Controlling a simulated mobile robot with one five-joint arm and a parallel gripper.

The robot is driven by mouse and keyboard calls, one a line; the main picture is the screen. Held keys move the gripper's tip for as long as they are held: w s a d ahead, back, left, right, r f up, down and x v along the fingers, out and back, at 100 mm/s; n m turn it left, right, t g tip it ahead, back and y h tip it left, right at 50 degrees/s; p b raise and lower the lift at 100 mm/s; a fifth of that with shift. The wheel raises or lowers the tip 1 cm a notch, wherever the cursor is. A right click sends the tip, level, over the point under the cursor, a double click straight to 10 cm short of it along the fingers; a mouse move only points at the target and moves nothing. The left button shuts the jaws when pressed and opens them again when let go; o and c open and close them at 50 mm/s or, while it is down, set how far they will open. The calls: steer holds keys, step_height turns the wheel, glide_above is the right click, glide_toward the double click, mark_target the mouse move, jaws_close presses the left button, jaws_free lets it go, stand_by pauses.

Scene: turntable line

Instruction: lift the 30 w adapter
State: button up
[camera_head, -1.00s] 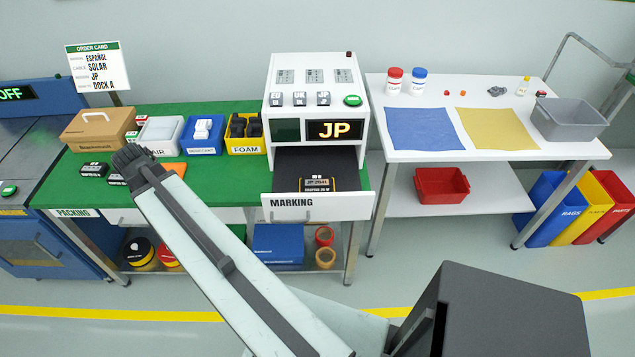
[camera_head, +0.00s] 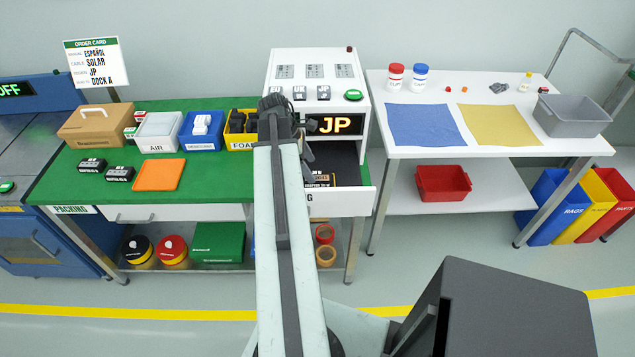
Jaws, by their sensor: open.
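A dark adapter (camera_head: 325,180) with a gold-edged label lies in the open drawer (camera_head: 345,203) of the white marking machine. It is partly hidden by my arm, and its wattage print is too small to read surely. Two more black adapters lie on the green bench at the left, one (camera_head: 92,166) beside the other (camera_head: 120,173); their wattage is also unclear. My gripper (camera_head: 306,168) points down over the left part of the drawer, next to the adapter there. It is open and holds nothing that I can see; its fingertips are largely hidden by the arm.
The marking machine (camera_head: 290,60) shows JP and stands right behind my gripper. A white table (camera_head: 440,153) is at right.

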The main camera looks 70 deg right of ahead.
mark_target(315, 175)
steer(key=shift+b+x, duration=2.3)
steer(key=shift+x, duration=0.15)
steer(key=shift+w+d+f, duration=0.15)
steer(key=shift+f, duration=0.15)
jaws_close()
step_height(315, 175, up, 11)
steer(key=p, duration=1)
steer(key=shift+f, duration=0.2)
